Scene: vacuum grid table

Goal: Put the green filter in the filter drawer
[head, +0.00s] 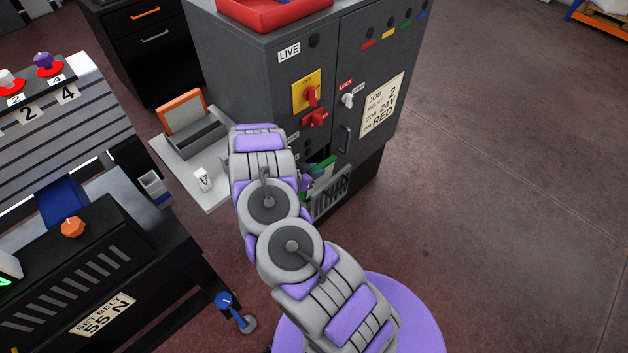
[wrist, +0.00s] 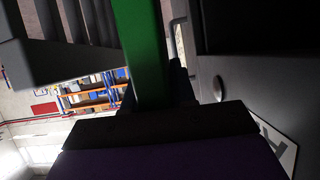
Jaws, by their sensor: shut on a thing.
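The green filter (head: 323,168) shows in the head view as a small patch in front of the lower part of the grey cabinet. In the wrist view the green filter (wrist: 147,50) is a tall bar standing up from my gripper (wrist: 155,100). My gripper (head: 307,178) is shut on it, mostly hidden behind my arm in the head view. A grey slotted front (head: 330,195) low on the cabinet sits just below the filter. It may be the filter drawer; I cannot tell whether it is open. Grey slats (wrist: 75,30) are left of the filter in the wrist view.
The grey cabinet (head: 250,65) has switches, a handle and a job sign (head: 383,105). A red tray (head: 270,12) lies on top. A pale shelf (head: 165,150) with an orange-framed item is at the left, beside the slatted table (head: 70,120). The floor at right is clear.

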